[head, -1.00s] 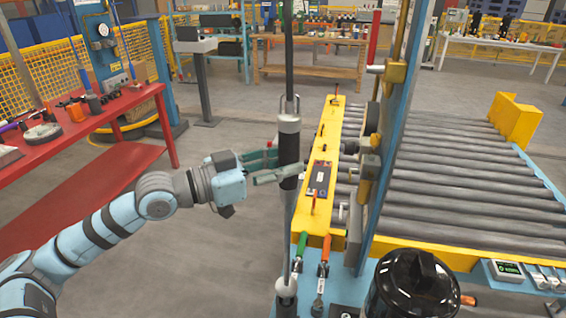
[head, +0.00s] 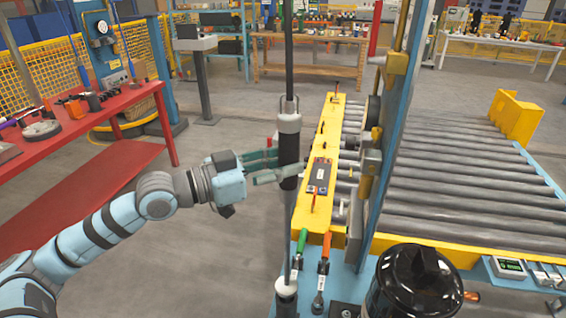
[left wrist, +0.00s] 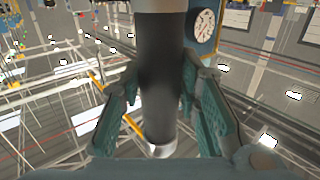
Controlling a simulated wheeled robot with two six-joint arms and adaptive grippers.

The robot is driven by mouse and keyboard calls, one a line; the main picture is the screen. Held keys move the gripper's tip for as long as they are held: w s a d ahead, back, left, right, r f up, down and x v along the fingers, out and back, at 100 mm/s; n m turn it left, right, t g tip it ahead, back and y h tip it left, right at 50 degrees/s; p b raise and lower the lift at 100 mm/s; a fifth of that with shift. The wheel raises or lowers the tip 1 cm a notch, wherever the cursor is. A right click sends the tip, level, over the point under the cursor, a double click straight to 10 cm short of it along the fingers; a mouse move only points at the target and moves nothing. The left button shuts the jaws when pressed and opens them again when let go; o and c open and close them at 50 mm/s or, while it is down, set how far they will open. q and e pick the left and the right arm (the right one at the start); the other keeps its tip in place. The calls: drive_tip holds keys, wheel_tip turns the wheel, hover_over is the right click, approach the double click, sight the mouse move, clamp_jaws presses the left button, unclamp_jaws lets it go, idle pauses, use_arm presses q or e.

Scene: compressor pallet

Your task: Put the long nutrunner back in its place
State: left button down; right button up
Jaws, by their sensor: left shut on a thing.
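The long nutrunner (head: 289,146) stands nearly upright in the middle of the head view, with a grey body, a dark grip and thin shafts above and below. Its lower shaft runs down to a pale round end (head: 286,288) beside the blue station edge. My left gripper (head: 283,166) reaches in from the left and is shut on the nutrunner at the dark grip. In the left wrist view the dark grip (left wrist: 161,85) lies between the two green fingers. My right gripper is not in view.
A blue column (head: 401,130) and yellow rail (head: 312,215) stand just right of the nutrunner, with a roller conveyor (head: 460,165) beyond. A red table (head: 85,190) stands left. Floor between is clear.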

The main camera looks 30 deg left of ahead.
sight(280, 139)
use_arm(q)
drive_tip(key=shift+f+b, duration=2.15)
drive_tip(key=shift+f, duration=0.15)
idle(0.5)
drive_tip(key=c, duration=1.1)
unclamp_jaws()
drive_tip(key=shift+s+d, duration=0.1)
drive_tip(key=shift+s, duration=0.05)
wheel_tip(280, 139, up, 10)
drive_tip(key=shift+r, duration=0.1)
